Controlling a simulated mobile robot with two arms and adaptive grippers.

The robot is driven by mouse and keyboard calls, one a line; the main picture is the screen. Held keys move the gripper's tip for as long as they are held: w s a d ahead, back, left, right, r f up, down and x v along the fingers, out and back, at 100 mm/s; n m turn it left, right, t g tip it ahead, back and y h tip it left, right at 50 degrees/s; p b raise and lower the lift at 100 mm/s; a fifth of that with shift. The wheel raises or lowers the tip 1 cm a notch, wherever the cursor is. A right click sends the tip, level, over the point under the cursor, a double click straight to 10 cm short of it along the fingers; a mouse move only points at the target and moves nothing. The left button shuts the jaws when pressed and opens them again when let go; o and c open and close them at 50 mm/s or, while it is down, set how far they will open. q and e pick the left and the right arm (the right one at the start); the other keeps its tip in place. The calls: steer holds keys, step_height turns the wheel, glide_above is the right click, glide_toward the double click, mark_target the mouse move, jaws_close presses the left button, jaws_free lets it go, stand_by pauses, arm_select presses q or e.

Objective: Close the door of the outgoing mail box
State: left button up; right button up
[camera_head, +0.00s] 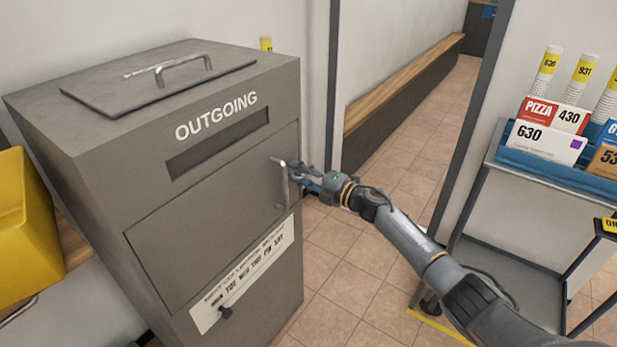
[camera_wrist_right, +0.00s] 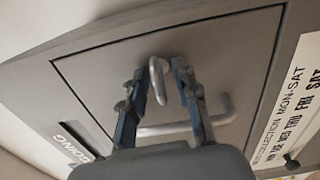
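The grey outgoing mail box (camera_head: 195,130) stands at the left of the head view, marked OUTGOING above its slot. Its front door (camera_head: 205,220) looks flush with the box front; a small gap cannot be ruled out. A bent metal handle (camera_head: 283,184) sits near the door's right edge. My right gripper (camera_head: 293,174) is at this handle. In the right wrist view, my right gripper (camera_wrist_right: 158,70) has its fingers apart, with part of the handle (camera_wrist_right: 157,82) between them; contact with it is unclear. My left gripper is not in view.
A lid with a handle (camera_head: 160,78) tops the box. A yellow bin (camera_head: 25,230) is at the left. A cart with a blue mail tray (camera_head: 540,165) stands at the right, near my right arm. Tiled floor (camera_head: 365,265) lies between box and cart.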

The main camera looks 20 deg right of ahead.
steer(key=v, duration=1.2)
steer(key=shift+w, duration=0.1)
